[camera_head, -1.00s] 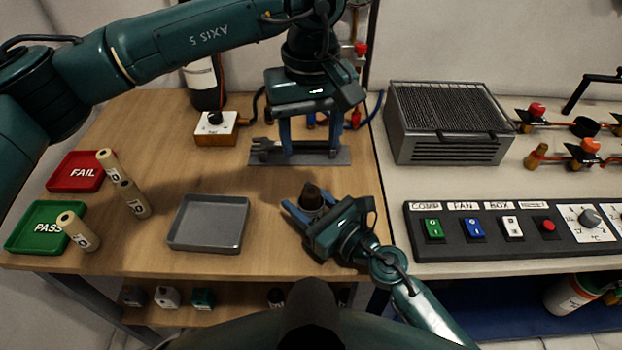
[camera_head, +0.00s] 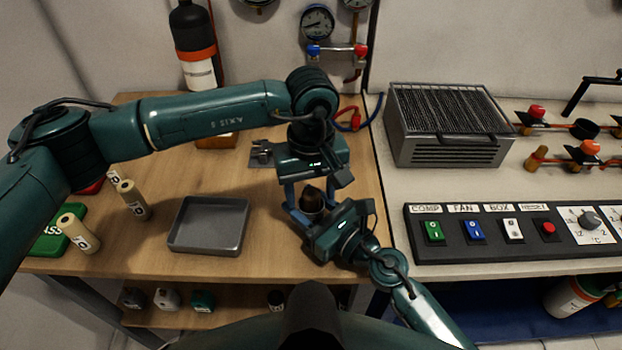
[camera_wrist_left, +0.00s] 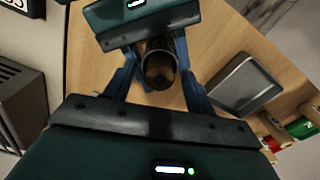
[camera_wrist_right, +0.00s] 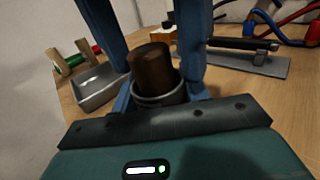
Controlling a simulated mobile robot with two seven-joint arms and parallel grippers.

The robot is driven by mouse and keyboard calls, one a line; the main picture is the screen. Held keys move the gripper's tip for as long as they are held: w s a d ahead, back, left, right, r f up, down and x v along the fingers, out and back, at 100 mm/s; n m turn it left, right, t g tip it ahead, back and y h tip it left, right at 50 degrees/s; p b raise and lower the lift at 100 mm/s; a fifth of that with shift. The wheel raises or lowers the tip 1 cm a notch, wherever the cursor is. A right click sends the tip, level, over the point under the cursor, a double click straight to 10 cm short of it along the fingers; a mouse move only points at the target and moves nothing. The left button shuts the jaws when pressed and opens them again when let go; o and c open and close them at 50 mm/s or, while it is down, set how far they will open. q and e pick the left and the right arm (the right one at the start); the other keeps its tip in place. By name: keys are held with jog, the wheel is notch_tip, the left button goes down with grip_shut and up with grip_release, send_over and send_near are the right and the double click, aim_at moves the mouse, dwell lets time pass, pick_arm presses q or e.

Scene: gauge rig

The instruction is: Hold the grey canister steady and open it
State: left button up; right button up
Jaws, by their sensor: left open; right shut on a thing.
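The grey canister (camera_wrist_right: 160,97) stands upright on the wooden table with a dark brown cap (camera_wrist_right: 152,66) on top. In the head view the cap (camera_head: 312,197) shows between both grippers, and most of the body is hidden. My right gripper (camera_head: 308,210) is shut on the canister's grey body, low and from the front right. My left gripper (camera_head: 309,190) points down from above and is open. Its blue fingers straddle the cap, with gaps visible in the right wrist view. The left wrist view looks down on the cap (camera_wrist_left: 159,66).
A grey tray (camera_head: 210,225) lies left of the canister. A flat tool holder (camera_head: 262,153) lies behind. A switch panel (camera_head: 515,232) and a ribbed metal box (camera_head: 445,125) stand on the right.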

pick_arm(q)
jog(key=shift+c, duration=0.4)
jog(key=c, duration=1.1)
jog(key=shift+r, duration=0.15)
jog(key=shift+r, duration=1)
jog(key=shift+r, duration=2)
pick_arm(e)
jog(key=o, duration=1.5)
jog(key=shift+c, duration=0.2)
